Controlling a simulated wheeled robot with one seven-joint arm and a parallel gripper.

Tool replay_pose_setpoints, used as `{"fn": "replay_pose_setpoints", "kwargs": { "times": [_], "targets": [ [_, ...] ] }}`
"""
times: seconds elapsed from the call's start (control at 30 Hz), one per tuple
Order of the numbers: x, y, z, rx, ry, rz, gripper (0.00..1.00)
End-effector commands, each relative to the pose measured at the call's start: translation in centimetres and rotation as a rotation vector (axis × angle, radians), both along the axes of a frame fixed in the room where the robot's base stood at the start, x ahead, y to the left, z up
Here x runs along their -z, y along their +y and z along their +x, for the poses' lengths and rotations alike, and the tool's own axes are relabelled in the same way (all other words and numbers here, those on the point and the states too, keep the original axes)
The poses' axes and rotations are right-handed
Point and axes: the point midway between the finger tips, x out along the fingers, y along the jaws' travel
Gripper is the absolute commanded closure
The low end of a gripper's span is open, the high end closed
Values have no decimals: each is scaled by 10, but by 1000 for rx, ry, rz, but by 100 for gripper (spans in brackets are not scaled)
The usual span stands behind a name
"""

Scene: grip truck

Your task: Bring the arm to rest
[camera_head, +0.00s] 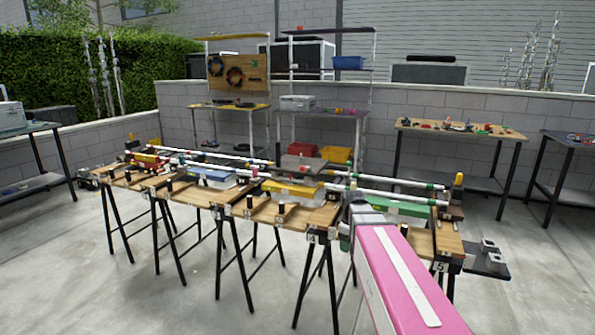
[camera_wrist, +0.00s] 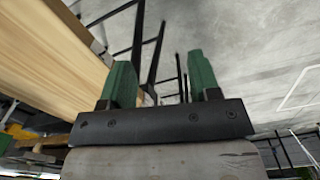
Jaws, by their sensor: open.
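My gripper (camera_wrist: 160,76) shows in the wrist view as two green fingers set well apart on a dark bar. It is open, with nothing between the fingers. The edge of a light wooden table top (camera_wrist: 50,50) is to the left of the fingers, and dark trestle legs and the concrete floor show beyond them. In the head view my pink arm reaches forward from the lower right to the near edge of the long row of wooden workbenches (camera_head: 228,196). The fingers cannot be made out clearly there.
The benches carry white tubes (camera_head: 392,194), a green box (camera_head: 400,208), a yellow box (camera_head: 293,190) and a blue box (camera_head: 208,176). A side table (camera_head: 500,131) with small parts stands at the back right. The concrete floor (camera_head: 130,290) at the front left is clear.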

Motion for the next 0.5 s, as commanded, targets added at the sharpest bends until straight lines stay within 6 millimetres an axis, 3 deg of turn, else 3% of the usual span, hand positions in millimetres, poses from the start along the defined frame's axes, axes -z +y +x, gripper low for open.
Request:
{"fn": "replay_pose_setpoints", "kwargs": {
  "times": [0.03, 0.2, 0.4, 0.5],
  "targets": [
    [16, 0, -19, 91, 4, 0, 44],
    [62, 0, -64, 425, 4, 1, 44],
    [100, 0, -108, 765, 1, 2, 44],
    [111, 0, -121, 873, 0, 3, 44]
  ]
}}
